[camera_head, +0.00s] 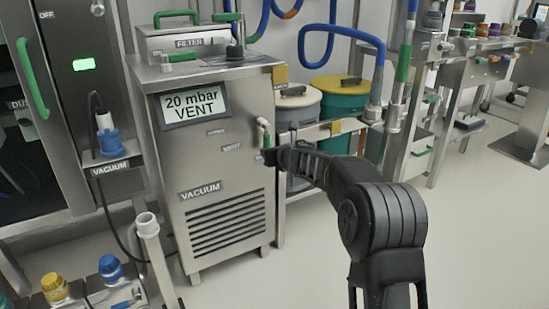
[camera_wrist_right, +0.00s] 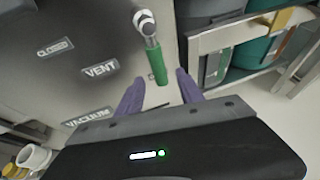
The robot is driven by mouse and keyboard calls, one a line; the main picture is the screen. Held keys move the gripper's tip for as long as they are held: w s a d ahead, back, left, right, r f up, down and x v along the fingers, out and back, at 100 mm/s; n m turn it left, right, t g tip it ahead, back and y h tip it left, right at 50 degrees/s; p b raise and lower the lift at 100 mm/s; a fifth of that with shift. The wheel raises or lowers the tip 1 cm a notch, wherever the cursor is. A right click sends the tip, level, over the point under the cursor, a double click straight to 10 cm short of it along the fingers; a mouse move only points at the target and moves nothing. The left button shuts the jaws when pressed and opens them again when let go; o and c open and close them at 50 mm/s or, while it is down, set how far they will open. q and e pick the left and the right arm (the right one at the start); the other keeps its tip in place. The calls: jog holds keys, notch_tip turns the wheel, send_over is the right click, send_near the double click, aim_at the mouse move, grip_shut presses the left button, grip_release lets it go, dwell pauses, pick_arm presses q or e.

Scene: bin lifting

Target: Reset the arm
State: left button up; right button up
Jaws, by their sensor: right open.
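My right arm reaches in from the lower right of the head view. Its gripper (camera_head: 272,157) is at the right edge of the steel vacuum unit (camera_head: 225,150), by a small valve with a green handle (camera_head: 266,140). In the right wrist view the gripper (camera_wrist_right: 160,80) is open, with its two purple fingers apart. The green valve handle (camera_wrist_right: 157,66) hangs down from a metal knob, with its lower end between or just in front of the fingertips; I cannot tell whether they touch. The unit's display (camera_head: 192,105) reads "20 mbar VENT". My left gripper is not in view.
A teal bin (camera_head: 341,102) and a grey-blue bin (camera_head: 297,110) stand right of the unit behind a metal rail. Blue hoses (camera_head: 347,33) hang above. A cabinet with a green handle (camera_head: 33,80) is at left. The floor (camera_head: 480,230) at right is clear.

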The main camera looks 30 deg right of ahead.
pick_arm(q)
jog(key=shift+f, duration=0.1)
pick_arm(e)
jog(key=shift+s+r, duration=0.2)
jog(key=shift+s, duration=0.3)
